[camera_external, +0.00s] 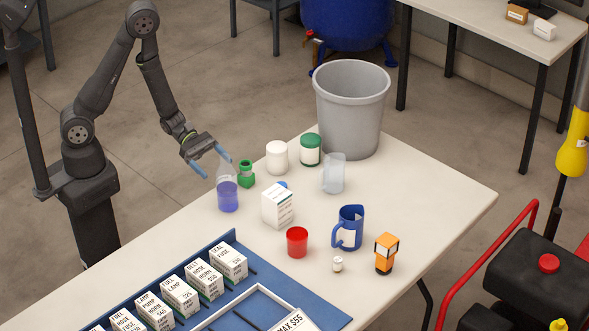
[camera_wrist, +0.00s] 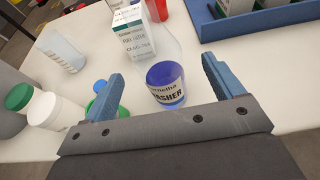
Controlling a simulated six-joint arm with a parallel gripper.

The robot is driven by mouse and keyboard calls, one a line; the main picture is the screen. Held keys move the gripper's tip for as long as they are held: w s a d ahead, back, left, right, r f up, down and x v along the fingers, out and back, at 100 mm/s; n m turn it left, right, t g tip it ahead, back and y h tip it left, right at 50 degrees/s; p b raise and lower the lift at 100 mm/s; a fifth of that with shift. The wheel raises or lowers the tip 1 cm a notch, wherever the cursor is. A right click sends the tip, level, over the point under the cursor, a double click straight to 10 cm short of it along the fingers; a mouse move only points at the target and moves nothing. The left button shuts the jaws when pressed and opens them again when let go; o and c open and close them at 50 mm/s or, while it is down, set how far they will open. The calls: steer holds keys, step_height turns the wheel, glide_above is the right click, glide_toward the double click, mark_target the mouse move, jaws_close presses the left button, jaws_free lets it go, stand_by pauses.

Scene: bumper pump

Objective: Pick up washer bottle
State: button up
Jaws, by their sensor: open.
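The washer bottle (camera_external: 228,194) is a clear bottle with blue-violet liquid in its lower part, standing upright on the white table. In the wrist view the washer bottle (camera_wrist: 165,85) shows its label reading "WASHER", ahead of and between the two blue fingers. My gripper (camera_external: 211,163) is open and empty, above and slightly left of the bottle's top in the external view. In the wrist view my gripper (camera_wrist: 162,82) has its fingers spread wide on either side of the bottle. Whether a finger touches the bottle cannot be told.
A green bottle (camera_external: 246,174) stands close beside the washer bottle. A white box (camera_external: 278,206), white jar (camera_external: 277,157), green-lidded jar (camera_external: 310,150), clear cup (camera_external: 333,174), red cup (camera_external: 297,242) and blue jug (camera_external: 349,229) stand nearby. A blue tray (camera_external: 238,303) of boxes lies in front.

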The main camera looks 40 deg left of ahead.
mark_target(230, 172)
steer(key=shift+f+x, duration=0.1)
steer(key=shift+x, duration=1.9)
steer(key=shift+f+x, duration=0.15)
steer(key=shift+x, duration=1.85)
steer(key=shift+w+a, duration=0.1)
steer(key=shift+w, duration=0.1)
steer(key=c, duration=1.3)
steer(key=shift+r, duration=0.15)
steer(key=shift+r, duration=1.25)
steer(key=shift+s+r, duration=0.2)
steer(key=shift+r, duration=0.65)
steer(key=shift+s+d+r, duration=0.15)
steer(key=shift+s+r, duration=0.95)
steer(key=shift+s, duration=0.75)
steer(key=shift+s+d+r, duration=0.15)
steer(key=shift+s+r, duration=0.95)
steer(key=shift+s, duration=0.8)
steer(key=shift+s+d+r, duration=0.15)
steer(key=shift+s+r, duration=0.95)
steer(key=shift+s, duration=0.75)
